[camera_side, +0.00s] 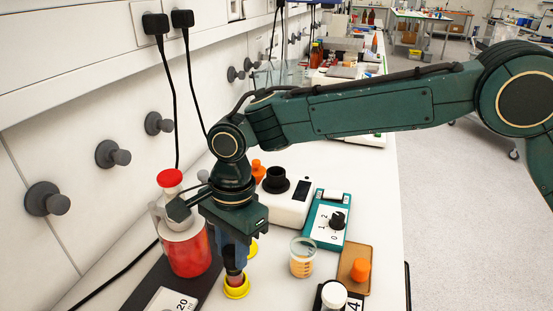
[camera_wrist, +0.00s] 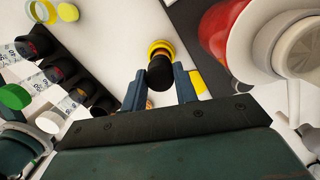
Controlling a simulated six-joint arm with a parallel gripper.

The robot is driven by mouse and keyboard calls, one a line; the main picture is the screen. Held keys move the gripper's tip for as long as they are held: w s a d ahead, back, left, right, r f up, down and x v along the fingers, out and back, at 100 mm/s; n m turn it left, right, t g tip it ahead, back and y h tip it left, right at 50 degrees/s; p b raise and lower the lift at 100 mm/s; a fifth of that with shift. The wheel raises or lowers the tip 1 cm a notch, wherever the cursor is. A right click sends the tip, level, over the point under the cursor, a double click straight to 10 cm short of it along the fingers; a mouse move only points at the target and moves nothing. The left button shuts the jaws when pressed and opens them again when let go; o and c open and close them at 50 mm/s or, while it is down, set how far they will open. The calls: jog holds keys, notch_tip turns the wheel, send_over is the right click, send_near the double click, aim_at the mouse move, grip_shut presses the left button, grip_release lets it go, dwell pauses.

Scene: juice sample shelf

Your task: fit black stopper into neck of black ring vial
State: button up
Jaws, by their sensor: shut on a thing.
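My gripper (camera_side: 235,264) points down at the front of the bench. In the wrist view its fingers (camera_wrist: 159,82) close on the black stopper (camera_wrist: 160,73). A yellow ring (camera_wrist: 161,47) shows just beyond the stopper. In the side view a yellow ring (camera_side: 236,291) sits around a brownish piece below the fingertips. I cannot tell whether the stopper touches it. Several labelled vials (camera_wrist: 52,74) with dark tops stand in a black rack at the left of the wrist view. I cannot tell which is the black ring vial.
A red-filled jug (camera_side: 188,252) with a red cap stands close left of my gripper. A beaker (camera_side: 302,258), a teal device (camera_side: 327,218) and a brown tray (camera_side: 346,277) with an orange stopper (camera_side: 360,269) stand to the right. A white-capped container (camera_side: 334,294) is at the front.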

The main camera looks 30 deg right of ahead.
jog(key=shift+f, duration=0.25)
jog(key=o, duration=1)
jog(key=shift+r, duration=0.15)
jog(key=shift+w+d+r, duration=0.1)
jog(key=shift+d+r, duration=0.1)
jog(key=shift+r, duration=1.75)
jog(key=shift+w+d+r, duration=0.1)
jog(key=shift+d+r, duration=0.15)
jog(key=shift+r, duration=1.65)
jog(key=shift+w+d+r, duration=0.1)
jog(key=shift+d+r, duration=0.1)
jog(key=shift+r, duration=1.75)
jog(key=shift+d+r, duration=0.1)
jog(key=shift+r, duration=0.05)
